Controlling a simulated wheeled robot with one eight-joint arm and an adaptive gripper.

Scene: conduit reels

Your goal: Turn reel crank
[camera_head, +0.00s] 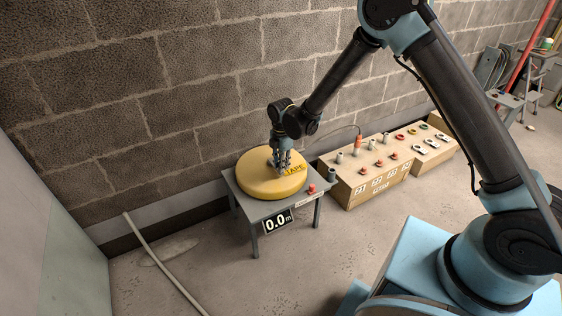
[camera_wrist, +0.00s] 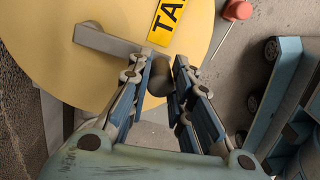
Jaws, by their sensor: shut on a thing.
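The yellow tape reel (camera_head: 262,181) lies flat on a small grey table (camera_head: 262,212). It also fills the upper part of the wrist view (camera_wrist: 60,70), with part of its TAPE label (camera_wrist: 168,22) showing. A grey crank arm (camera_wrist: 106,41) runs across the reel's top to a round grey knob (camera_wrist: 158,78). My gripper (camera_wrist: 160,85) is over the reel, its blue-padded fingers on both sides of the knob and shut on it. In the head view my gripper (camera_head: 281,166) points down onto the reel; the crank is mostly hidden there by the fingers.
A display (camera_head: 278,221) on the table front reads 0.0 m. A red button (camera_head: 312,188) sits at the table's right corner. Wooden boxes (camera_head: 375,186) with several fittings stand to the right. A brick wall is behind. A pale conduit (camera_head: 160,262) lies on the floor at left.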

